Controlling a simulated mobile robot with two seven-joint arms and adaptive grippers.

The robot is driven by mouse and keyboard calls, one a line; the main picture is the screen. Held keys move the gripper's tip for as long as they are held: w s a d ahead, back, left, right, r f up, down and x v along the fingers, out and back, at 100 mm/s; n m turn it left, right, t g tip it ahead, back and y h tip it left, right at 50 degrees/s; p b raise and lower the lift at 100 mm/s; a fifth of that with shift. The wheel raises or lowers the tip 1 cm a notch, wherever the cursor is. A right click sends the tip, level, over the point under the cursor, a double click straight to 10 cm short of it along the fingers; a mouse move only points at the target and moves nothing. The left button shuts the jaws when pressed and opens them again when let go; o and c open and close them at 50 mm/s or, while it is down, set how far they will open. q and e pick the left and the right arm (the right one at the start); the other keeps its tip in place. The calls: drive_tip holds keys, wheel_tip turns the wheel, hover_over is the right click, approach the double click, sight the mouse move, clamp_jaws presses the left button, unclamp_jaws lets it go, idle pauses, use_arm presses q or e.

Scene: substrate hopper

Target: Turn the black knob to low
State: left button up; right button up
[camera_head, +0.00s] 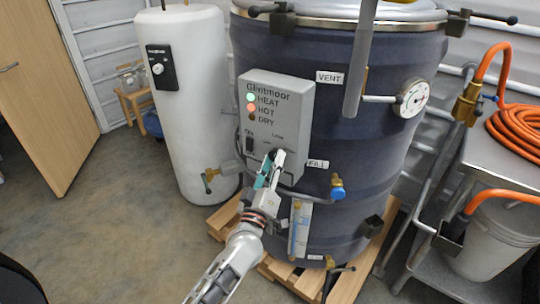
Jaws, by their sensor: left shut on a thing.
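The grey control box (295,97) is fixed to the front of the dark blue tank (350,160). It has indicator lamps marked HEAT, HOT and DRY; one glows green and one red. A black switch (249,144) sits at its lower left. My left gripper (270,165) is at the lower right part of the box face, shut on the black knob. The gripper's fingers hide most of the knob, so I cannot read its setting. My right gripper is not in view.
A blue valve (338,190) and pipe stand out right of the box. A sight gauge (300,228) is below it. A white cylinder tank (190,100) stands left, and a metal bench with an orange hose (520,120) right. Open floor (110,210) lies at left.

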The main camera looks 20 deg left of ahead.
use_arm(q)
drive_tip(key=shift+n+g+y+p, duration=0.5)
drive_tip(key=shift+n+y+p, duration=0.2)
drive_tip(key=shift+n+p, duration=1.4)
drive_tip(key=o, duration=1.1)
drive_tip(key=v, duration=1.2)
drive_tip(key=shift+d, duration=0.1)
